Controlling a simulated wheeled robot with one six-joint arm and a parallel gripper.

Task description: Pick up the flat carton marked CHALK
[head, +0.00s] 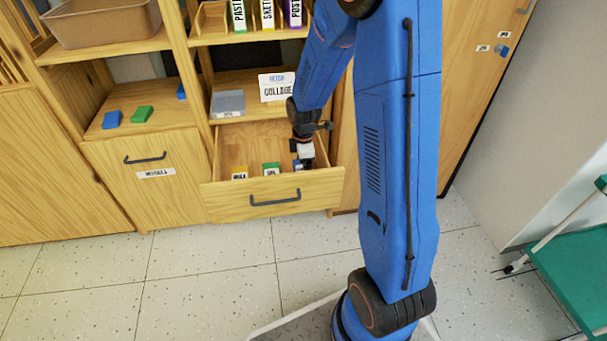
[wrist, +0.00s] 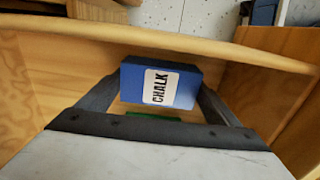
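The blue carton marked CHALK (wrist: 184,87) sits between my gripper's two dark fingers (wrist: 160,90) in the wrist view, its white label facing me. The fingers meet its left and right sides with no clear gap. In the head view my gripper (head: 305,163) reaches down into the right end of the open drawer (head: 232,198). Only a little blue and white of the carton shows there, beside the fingers. I cannot tell whether the carton still rests on the drawer floor.
A yellow carton (head: 239,173) and a green carton (head: 271,169) stand in the drawer to the left. The drawer's walls are close around my gripper. A grey tray (head: 228,103) and a white sign (head: 277,87) are on the shelf above. A green-topped cart (head: 580,262) stands at right.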

